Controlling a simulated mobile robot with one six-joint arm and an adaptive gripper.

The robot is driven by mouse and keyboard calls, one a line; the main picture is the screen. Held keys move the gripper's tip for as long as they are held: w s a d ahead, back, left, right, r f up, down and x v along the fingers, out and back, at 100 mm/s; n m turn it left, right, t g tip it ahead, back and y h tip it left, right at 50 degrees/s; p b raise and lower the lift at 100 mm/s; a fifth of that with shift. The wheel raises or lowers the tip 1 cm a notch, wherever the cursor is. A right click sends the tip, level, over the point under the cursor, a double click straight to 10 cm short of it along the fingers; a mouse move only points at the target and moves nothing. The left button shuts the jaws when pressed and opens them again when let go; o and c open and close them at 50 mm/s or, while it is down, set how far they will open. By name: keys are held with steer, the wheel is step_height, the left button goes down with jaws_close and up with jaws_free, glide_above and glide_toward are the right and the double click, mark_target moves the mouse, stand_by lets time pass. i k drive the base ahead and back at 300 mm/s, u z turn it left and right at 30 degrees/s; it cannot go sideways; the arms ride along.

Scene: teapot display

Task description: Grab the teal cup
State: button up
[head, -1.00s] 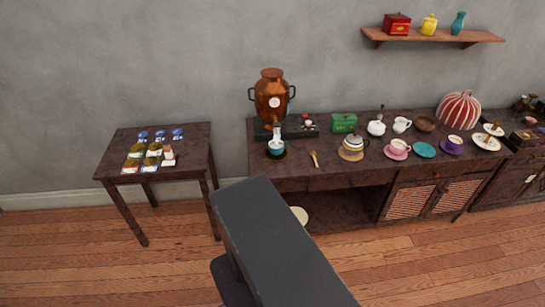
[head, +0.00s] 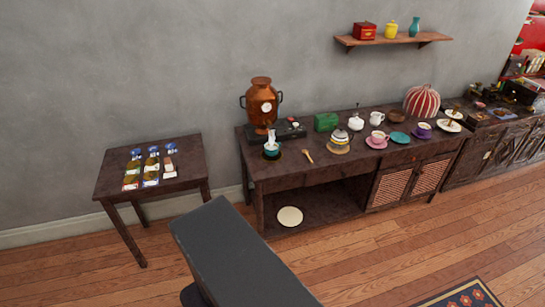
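The teal cup (head: 272,149) stands near the left end of the long dark sideboard, just below and in front of the copper urn (head: 261,103). A whitish shape, perhaps a tap or something in the cup, rises at its top; it is too small to tell. The cup looks teal with a lighter rim. My gripper is not in view. A dark grey link of my arm crosses the bottom middle, in front of the sideboard.
The sideboard (head: 297,175) also bears a green box (head: 326,122), a striped teapot (head: 340,141), a wooden spoon (head: 308,156), a pink saucer (head: 377,142) and a teal saucer (head: 400,137). Floor is open in front.

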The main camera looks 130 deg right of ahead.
mark_target(271, 151)
steer(key=u, duration=0.05)
steer(key=i, duration=0.1)
steer(key=z, duration=0.65)
steer(key=k, duration=0.2)
steer(key=z, duration=2.75)
steer(key=i, duration=0.2)
steer(key=z, duration=0.3)
